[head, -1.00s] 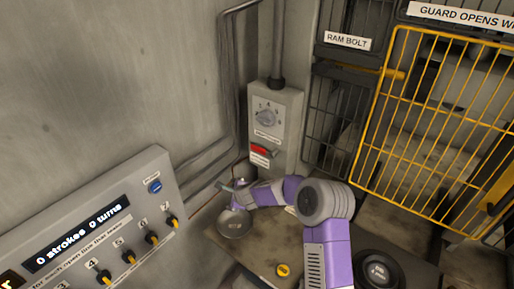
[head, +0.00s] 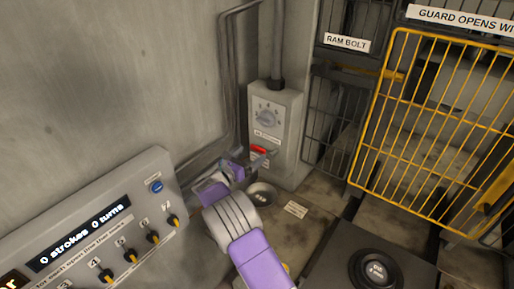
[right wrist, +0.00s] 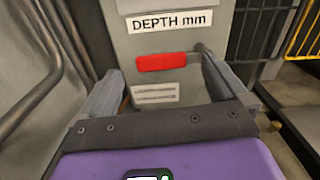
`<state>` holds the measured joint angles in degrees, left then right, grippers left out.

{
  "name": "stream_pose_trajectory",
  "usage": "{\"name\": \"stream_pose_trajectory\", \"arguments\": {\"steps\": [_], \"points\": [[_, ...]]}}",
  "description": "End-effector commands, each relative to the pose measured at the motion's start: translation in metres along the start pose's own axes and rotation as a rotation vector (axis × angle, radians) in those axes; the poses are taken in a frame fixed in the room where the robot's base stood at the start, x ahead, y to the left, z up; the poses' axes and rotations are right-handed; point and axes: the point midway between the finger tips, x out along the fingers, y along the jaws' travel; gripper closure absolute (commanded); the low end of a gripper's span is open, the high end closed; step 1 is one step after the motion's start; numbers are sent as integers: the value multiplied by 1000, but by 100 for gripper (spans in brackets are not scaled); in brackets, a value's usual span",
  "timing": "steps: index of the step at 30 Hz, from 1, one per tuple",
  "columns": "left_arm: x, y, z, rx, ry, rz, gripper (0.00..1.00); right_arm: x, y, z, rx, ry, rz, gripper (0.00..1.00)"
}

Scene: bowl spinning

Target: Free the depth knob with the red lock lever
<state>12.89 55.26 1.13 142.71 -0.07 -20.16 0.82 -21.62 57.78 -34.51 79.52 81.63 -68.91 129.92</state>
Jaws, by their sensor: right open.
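The red lock lever (head: 258,150) is on the front of a grey box (head: 290,135) on the wall. The round depth knob (head: 266,118) with a dial is above it. In the right wrist view the lever (right wrist: 163,62) lies level under a "DEPTH mm" label (right wrist: 170,21). My right gripper (head: 258,160) is just in front of the box, at or just below the lever. In the wrist view its fingers (right wrist: 160,80) are apart, with the lever ahead between them; I cannot tell whether they touch it. My left gripper is not in view.
A yellow mesh guard (head: 440,130) stands at right.

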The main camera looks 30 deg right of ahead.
Motion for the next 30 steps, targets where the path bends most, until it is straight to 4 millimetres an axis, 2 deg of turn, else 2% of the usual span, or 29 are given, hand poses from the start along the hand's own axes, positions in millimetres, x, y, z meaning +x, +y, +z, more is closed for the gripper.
{"name": "stream_pose_trajectory", "arguments": {"steps": [3, 9, 13, 21, 23, 30], "points": [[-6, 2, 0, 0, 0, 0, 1, 22, -1, 2, -3, -2, -3, 1], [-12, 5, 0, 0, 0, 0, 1, 48, 0, 1, -5, 0, -1, 1], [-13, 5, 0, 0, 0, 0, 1, 57, 0, 0, -5, 2, 1, 1], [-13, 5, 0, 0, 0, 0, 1, 58, 0, -1, -5, 2, 2, 1], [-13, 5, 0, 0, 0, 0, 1, 58, 0, -1, -5, 2, 2, 9], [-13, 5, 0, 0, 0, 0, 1, 58, 0, -1, -5, 2, 2, 45]]}}
